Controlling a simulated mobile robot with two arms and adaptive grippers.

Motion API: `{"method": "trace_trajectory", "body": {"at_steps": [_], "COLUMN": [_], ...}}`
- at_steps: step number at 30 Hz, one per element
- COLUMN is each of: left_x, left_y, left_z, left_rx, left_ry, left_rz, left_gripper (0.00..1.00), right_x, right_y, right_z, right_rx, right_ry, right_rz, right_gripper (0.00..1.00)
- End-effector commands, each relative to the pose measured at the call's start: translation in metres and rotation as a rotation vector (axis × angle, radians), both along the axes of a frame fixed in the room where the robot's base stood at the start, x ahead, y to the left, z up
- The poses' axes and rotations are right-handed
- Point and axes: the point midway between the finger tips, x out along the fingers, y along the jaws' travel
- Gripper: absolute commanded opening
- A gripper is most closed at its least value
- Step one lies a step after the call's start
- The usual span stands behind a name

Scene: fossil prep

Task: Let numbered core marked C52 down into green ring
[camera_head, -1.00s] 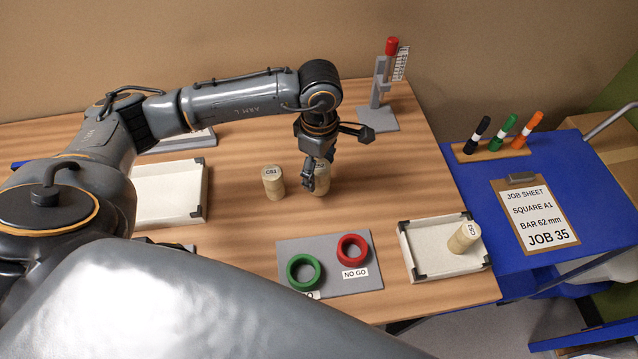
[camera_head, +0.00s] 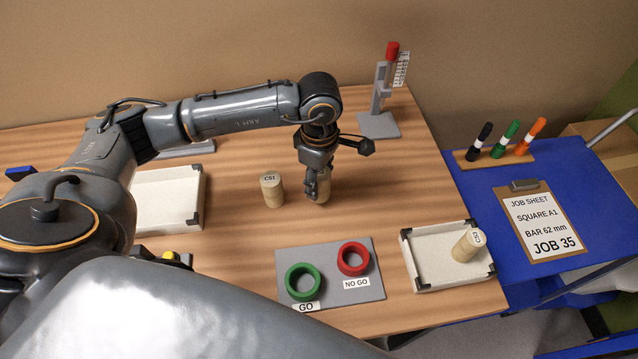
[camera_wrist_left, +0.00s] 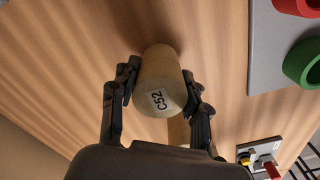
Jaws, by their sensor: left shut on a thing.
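The core marked C52 (camera_wrist_left: 158,80) is a pale tan cylinder between the fingers of my left gripper (camera_wrist_left: 160,97) in the left wrist view. In the head view my left gripper (camera_head: 317,188) points down, shut on this core (camera_head: 323,188), and hides part of it. The core looks upright at or near the tabletop; I cannot tell whether it is lifted. The green ring (camera_head: 291,283) lies on a grey plate (camera_head: 331,290) above the GO label, towards the front of the table. It also shows at the right edge of the left wrist view (camera_wrist_left: 300,64). My right gripper is not in view.
The core marked C51 (camera_head: 272,192) stands just left of my left gripper. A red ring (camera_head: 341,262) with a NO GO label shares the plate. A white tray (camera_head: 425,262) at right holds a tilted core (camera_head: 466,247). Bare wood lies between gripper and plate.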

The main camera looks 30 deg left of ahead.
Motion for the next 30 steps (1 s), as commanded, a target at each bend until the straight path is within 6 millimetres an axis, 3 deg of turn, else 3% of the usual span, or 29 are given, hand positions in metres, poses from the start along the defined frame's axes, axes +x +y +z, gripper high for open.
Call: {"method": "trace_trajectory", "body": {"at_steps": [22,30], "left_x": [0.001,0.000], "left_y": [0.000,0.000], "left_z": [0.055,0.060], "left_rx": [0.000,0.000], "left_ry": [-0.002,-0.001], "left_rz": [0.000,0.001], "left_gripper": [0.00,0.00], "right_x": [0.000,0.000], "right_y": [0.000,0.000], "right_z": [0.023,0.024], "right_rx": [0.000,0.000], "right_ry": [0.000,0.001], "right_rz": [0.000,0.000], "right_gripper": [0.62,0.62]}}
